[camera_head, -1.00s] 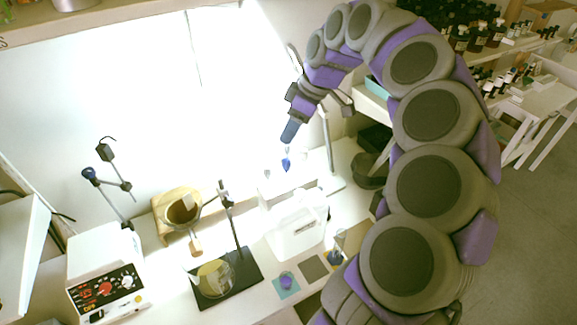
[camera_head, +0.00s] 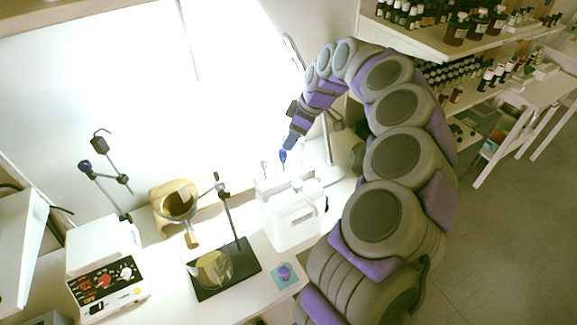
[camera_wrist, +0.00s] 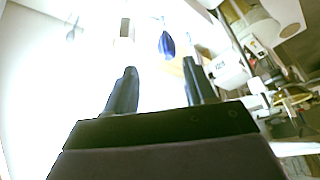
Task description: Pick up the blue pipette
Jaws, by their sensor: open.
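The blue pipette (camera_head: 283,156) stands upright at the white rack-like container (camera_head: 292,222), with its blue bulb on top. In the wrist view the blue bulb (camera_wrist: 166,44) shows beyond the fingertips, between them and closer to the right finger. My gripper (camera_head: 289,143) points down just above the bulb in the head view. In the wrist view its two dark blue fingers (camera_wrist: 160,70) are apart with nothing between them. I cannot tell whether either finger touches the bulb.
A paler pipette (camera_head: 264,166) stands to the left. A lamp stand (camera_head: 328,160) rises close on the right. Shelves of bottles (camera_head: 470,25) are at right.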

